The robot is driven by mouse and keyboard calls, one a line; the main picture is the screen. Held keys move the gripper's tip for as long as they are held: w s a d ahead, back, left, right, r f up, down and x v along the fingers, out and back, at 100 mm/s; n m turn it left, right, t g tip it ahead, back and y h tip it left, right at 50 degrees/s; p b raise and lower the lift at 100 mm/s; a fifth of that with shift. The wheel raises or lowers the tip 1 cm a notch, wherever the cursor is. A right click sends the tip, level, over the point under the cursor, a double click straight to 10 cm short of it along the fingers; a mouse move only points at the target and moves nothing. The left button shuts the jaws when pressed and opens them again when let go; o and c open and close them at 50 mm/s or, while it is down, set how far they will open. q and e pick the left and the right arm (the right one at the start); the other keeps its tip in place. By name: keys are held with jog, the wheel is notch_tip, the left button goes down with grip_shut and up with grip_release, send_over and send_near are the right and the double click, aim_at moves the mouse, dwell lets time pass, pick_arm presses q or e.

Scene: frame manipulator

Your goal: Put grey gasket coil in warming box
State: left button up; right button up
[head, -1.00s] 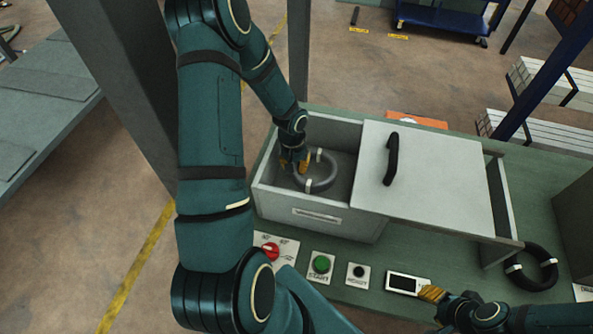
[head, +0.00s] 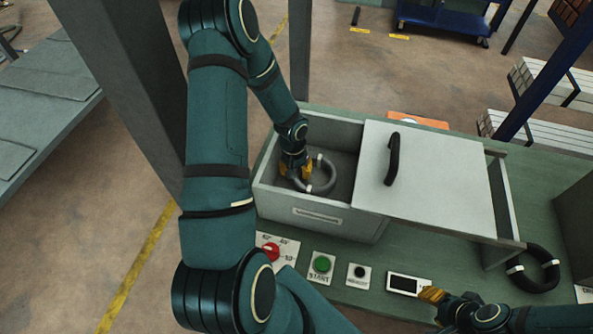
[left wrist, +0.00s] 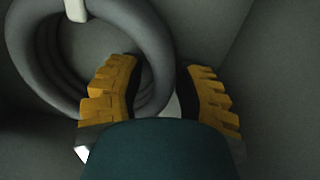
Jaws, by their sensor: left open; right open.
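The grey gasket coil (head: 325,184) lies inside the open left part of the warming box (head: 317,215), with white bands around it. It fills the upper left of the left wrist view (left wrist: 152,50). My left gripper (head: 297,174) is down in the box at the coil's left side. Its yellow fingers (left wrist: 160,95) are open, one over the coil's ring opening and one outside the ring; contact cannot be told. The box's lid (head: 440,180) with a black handle covers the right part. My right gripper (head: 432,295) is open near the bench's front edge, partly cut off.
A black coil (head: 533,268) with white bands lies on the green bench right of the box. In front of the box are a red knob (head: 270,251), a green start button (head: 321,263), a black button (head: 359,271) and a small display (head: 403,284).

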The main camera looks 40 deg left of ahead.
pick_arm(q)
jog(key=shift+r, duration=0.3)
pick_arm(e)
jog(key=shift+r, duration=0.2)
jog(key=shift+r+p, duration=0.3)
jog(key=shift+p, duration=0.15)
pick_arm(q)
notch_tip(320, 180, up, 12)
jog(key=shift+s+a+f, duration=0.15)
jog(key=shift+s+a, duration=0.1)
jog(key=shift+a, duration=0.1)
pick_arm(e)
jog(key=shift+w, duration=0.1)
